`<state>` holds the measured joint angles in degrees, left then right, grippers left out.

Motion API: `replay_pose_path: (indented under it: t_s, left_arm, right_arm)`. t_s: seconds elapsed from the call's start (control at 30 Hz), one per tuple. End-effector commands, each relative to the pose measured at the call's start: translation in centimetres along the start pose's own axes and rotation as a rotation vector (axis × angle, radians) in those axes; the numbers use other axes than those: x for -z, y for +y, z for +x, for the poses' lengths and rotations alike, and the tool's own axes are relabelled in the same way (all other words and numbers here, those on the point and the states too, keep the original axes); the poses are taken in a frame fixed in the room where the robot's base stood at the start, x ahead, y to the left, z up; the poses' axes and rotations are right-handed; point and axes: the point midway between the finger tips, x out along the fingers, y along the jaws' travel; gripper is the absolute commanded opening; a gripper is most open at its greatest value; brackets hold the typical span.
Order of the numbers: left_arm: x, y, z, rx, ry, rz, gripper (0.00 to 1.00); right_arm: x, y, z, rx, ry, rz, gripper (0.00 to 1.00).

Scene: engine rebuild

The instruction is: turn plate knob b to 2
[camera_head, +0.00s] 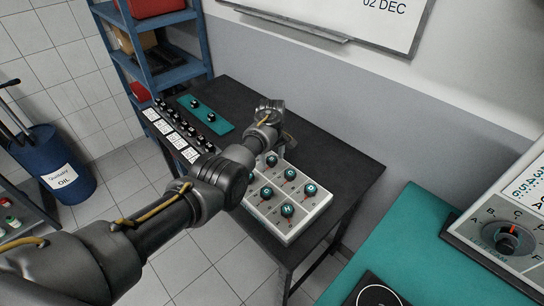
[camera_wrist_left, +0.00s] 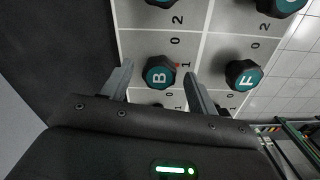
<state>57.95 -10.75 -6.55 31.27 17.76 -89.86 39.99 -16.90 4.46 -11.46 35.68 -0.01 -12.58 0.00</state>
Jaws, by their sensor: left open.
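Knob B (camera_wrist_left: 160,72) is a dark faceted knob with a teal top and a white letter B, on a light grey plate (camera_wrist_left: 210,15). Its red mark is on its right side, beside the printed 1. My left gripper (camera_wrist_left: 159,85) is open, with one finger on each side of knob B; I cannot tell whether they touch it. In the head view the knob plate (camera_head: 300,225) lies on the dark table, and my left arm hides part of it, including knob B. My right gripper is not in view.
Knob F (camera_wrist_left: 244,74) is close to the right finger. In the head view, a teal plate (camera_head: 220,122) and a row of labelled switches (camera_head: 172,138) are left on the dark table (camera_head: 335,150). A dial box (camera_head: 495,235) stands on a green surface at right.

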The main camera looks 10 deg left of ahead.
Motion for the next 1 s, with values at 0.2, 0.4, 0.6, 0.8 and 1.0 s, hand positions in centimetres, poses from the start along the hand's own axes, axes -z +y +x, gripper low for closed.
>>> replay_pose_path:
  t_s: [0.2,0.4,0.6,0.8,1.0]
  left_arm:
    - [0.01,0.00,0.12,-0.001,0.000,0.000,0.59]
    - [0.02,-0.02,0.11,-0.001,0.000,0.000,0.41]
    - [0.02,-0.03,0.11,0.000,0.000,0.000,0.15]
    - [0.03,-0.03,0.07,0.000,0.000,0.012,0.15]
    - [0.07,-0.04,-0.03,0.000,0.001,0.083,0.15]
  right_arm:
    - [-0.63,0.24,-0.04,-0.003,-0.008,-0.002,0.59]
    - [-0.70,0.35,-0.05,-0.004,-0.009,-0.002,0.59]
    - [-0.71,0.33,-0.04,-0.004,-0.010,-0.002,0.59]
    - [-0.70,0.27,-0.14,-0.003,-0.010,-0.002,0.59]
    - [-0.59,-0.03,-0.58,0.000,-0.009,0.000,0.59]
